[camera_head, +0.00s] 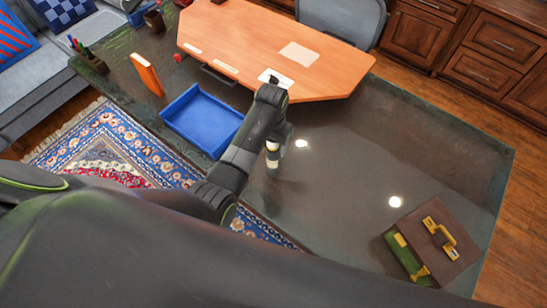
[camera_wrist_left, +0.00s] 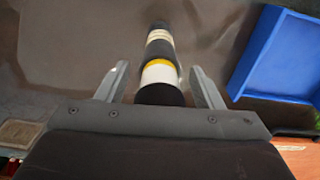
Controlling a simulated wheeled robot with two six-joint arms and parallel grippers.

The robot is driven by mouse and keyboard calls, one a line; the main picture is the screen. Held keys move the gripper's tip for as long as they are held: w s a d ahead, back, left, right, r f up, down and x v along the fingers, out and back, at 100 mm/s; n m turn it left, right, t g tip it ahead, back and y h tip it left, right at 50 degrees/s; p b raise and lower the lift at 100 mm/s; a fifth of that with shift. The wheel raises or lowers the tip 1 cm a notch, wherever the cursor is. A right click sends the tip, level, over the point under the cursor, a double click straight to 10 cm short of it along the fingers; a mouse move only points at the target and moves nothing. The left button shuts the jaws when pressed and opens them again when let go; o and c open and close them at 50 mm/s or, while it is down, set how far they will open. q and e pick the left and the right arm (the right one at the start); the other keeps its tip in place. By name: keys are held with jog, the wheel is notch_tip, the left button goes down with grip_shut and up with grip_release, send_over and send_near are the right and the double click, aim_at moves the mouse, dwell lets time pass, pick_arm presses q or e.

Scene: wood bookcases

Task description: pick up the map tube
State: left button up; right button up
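The map tube (camera_head: 273,157) is a dark cylinder with white bands and a yellow ring. In the head view it shows at the desk, just below the end of my left arm, partly hidden by it. In the left wrist view the map tube (camera_wrist_left: 160,75) lies between the two fingers of my left gripper (camera_wrist_left: 158,85). A narrow gap shows on each side of the tube, so the fingers look open around it and not pressed on it. I cannot tell whether the tube stands or lies. My right gripper is not in view.
The dark glossy desk (camera_head: 345,180) is clear right of the tube. A blue tray (camera_head: 203,121) is to its left, an orange book (camera_head: 147,75) farther left. A brown briefcase (camera_head: 432,243) is at the lower right. A raised wooden top (camera_head: 270,50) lies behind.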

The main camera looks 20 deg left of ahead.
pick_arm(q)
jog(key=c, duration=0.5)
jog(key=shift+w, duration=0.1)
jog(key=shift+c, duration=1.1)
jog(key=shift+f, duration=0.1)
jog(key=c, duration=0.5)
grip_shut()
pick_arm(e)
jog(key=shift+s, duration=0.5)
